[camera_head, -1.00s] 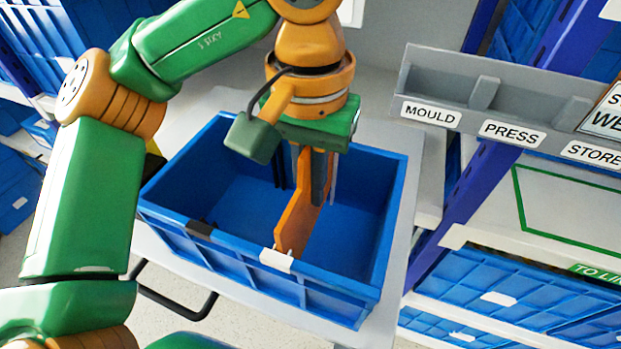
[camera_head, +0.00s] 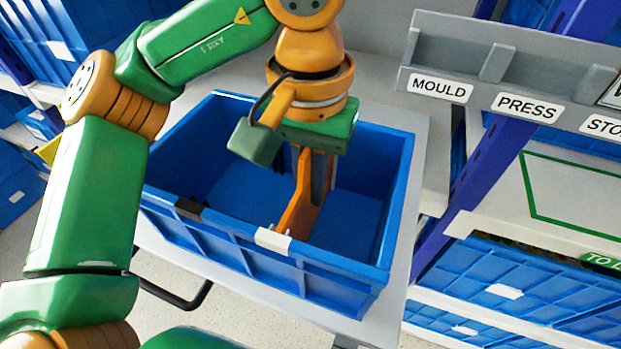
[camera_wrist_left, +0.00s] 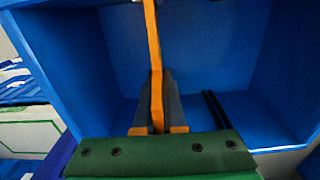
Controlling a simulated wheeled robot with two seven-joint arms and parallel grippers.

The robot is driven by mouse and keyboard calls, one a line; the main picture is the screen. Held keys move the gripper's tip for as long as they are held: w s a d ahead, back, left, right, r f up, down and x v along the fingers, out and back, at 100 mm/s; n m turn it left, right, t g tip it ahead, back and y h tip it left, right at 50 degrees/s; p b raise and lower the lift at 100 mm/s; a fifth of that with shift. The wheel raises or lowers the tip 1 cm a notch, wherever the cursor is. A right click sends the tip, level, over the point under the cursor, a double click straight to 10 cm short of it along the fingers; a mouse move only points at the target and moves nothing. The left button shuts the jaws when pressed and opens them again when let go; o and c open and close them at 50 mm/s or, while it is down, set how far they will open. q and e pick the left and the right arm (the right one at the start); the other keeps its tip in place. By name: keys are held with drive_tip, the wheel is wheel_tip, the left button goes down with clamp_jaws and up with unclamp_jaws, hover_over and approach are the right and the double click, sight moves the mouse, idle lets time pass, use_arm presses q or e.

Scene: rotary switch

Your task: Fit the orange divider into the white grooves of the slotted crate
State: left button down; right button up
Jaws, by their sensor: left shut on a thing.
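The orange divider (camera_head: 297,212) stands upright inside the blue slotted crate (camera_head: 375,262). Its near end is low, just behind the white groove (camera_head: 272,240) on the crate's front wall; I cannot tell whether it sits inside that groove. My left gripper (camera_head: 318,195) points down into the crate and is shut on the divider. In the left wrist view the divider (camera_wrist_left: 151,35) runs up between the two fingers (camera_wrist_left: 157,112). The divider's far end and the groove on the far wall are hidden by my gripper. My right gripper is not in view.
A black groove (camera_head: 190,207) is on the front wall, left of the white one. Dark strips (camera_wrist_left: 214,110) show in the left wrist view. The crate stands on a grey table (camera_head: 418,150). A labelled grey rack (camera_head: 490,90) and shelves are at right.

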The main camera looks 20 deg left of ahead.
use_arm(q)
drive_tip(key=shift+f, duration=0.1)
drive_tip(key=c, duration=0.9)
unclamp_jaws()
wheel_tip(320, 180, up, 7)
drive_tip(key=p, duration=0.3)
drive_tip(key=shift+s, duration=0.1)
